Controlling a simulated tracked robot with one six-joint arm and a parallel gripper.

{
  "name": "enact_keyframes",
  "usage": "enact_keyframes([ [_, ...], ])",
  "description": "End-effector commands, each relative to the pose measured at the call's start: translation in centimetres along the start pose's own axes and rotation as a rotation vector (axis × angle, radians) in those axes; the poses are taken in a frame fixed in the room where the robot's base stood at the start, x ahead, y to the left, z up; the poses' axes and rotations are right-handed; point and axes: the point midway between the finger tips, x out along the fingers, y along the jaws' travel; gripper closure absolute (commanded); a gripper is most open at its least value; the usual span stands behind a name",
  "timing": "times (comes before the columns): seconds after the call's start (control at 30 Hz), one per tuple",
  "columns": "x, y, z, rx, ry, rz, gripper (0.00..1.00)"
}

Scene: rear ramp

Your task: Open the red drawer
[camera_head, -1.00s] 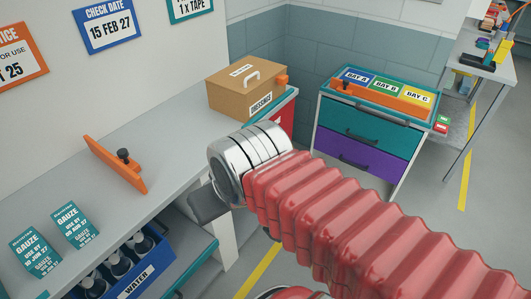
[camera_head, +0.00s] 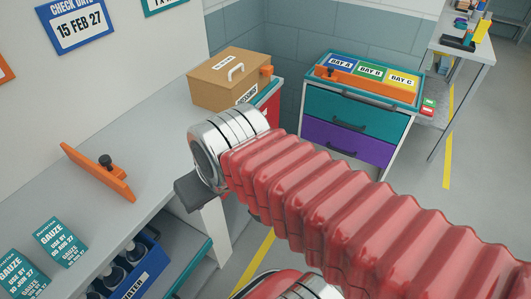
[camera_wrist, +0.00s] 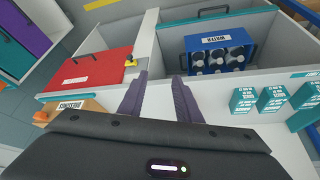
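The red drawer front (camera_wrist: 88,75) shows at the left of the wrist view, with a dark handle on it and a yellow piece (camera_wrist: 130,61) at its edge. In the head view only a red strip of it (camera_head: 267,104) shows beyond the cardboard box; its handle is hidden there. My gripper (camera_wrist: 158,78) is open and empty in the wrist view, its two dark fingers apart over the pale bench edge, to the right of the red front. No finger touches the handle. In the head view my arm hides most of the gripper.
A cardboard dressings box (camera_head: 228,80) stands on the bench (camera_head: 130,135). An orange board (camera_head: 97,171) and gauze boxes (camera_head: 60,242) also lie there. A blue water crate (camera_wrist: 217,41) sits below. A teal-and-purple drawer cabinet (camera_head: 353,115) stands right.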

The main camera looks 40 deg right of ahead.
Motion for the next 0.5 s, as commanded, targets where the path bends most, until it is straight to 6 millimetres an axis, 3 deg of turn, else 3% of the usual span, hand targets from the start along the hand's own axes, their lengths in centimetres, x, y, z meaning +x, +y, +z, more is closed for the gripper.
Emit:
enact_keyframes([
  [0.5,7.8,5.4,1.1,0.133,-0.253,0.058,0.69],
])
